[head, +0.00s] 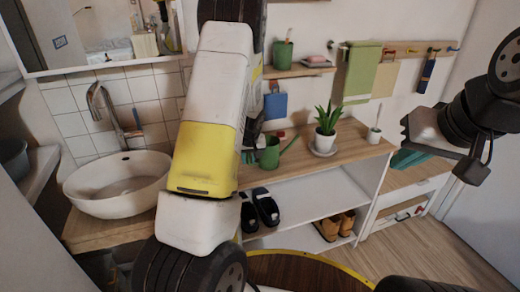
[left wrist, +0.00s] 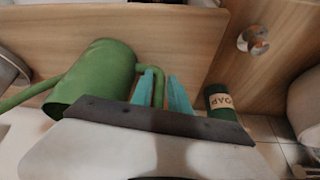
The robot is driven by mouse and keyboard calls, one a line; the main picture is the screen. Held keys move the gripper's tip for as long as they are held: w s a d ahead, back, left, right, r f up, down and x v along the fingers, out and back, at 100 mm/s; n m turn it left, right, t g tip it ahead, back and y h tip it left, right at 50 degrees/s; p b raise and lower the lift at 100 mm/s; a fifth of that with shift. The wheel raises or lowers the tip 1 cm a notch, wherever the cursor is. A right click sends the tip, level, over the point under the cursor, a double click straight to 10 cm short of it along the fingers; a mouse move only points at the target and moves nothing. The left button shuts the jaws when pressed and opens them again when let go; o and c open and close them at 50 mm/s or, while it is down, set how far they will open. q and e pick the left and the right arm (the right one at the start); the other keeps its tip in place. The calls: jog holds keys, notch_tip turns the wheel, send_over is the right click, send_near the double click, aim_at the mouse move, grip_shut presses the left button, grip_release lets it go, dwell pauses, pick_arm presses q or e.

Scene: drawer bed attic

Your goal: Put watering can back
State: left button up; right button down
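The green watering can (head: 269,153) stands on the wooden shelf top in the head view, its spout pointing up to the right. In the left wrist view the watering can (left wrist: 108,68) is close in front of my left gripper (left wrist: 162,82). Its two teal fingers stand apart, with the can's thin green handle showing between them; I cannot tell whether they touch it.
A potted plant (head: 327,130) on a saucer stands right of the can. Black slippers (head: 260,208) and brown shoes (head: 336,226) are below. A sink (head: 120,185) is at left. A dark bottle with a soap label (left wrist: 220,102) is beside the left fingers.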

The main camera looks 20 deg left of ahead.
pick_arm(q)
jog(key=shift+o, duration=1.1)
jog(key=shift+r, duration=0.15)
jog(key=s+d+r+m+t+h, duration=0.1)
jog(key=s+d+r, duration=0.2)
jog(key=s+r, duration=0.75)
jog(key=s+d+r+m+h, duration=0.15)
jog(key=s+d+r, duration=0.4)
jog(key=r, duration=0.85)
jog(key=s+d+r+m, duration=0.1)
jog(key=s+r, duration=0.1)
jog(key=s, duration=0.5)
jog(key=s+d+r+m+t+h, duration=0.1)
jog(key=s+r, duration=0.1)
jog(key=s, duration=0.6)
jog(key=shift+d+r+m, duration=0.25)
jog(key=shift+r+m, duration=0.1)
jog(key=shift+s+h, duration=0.1)
jog(key=shift+h, duration=0.15)
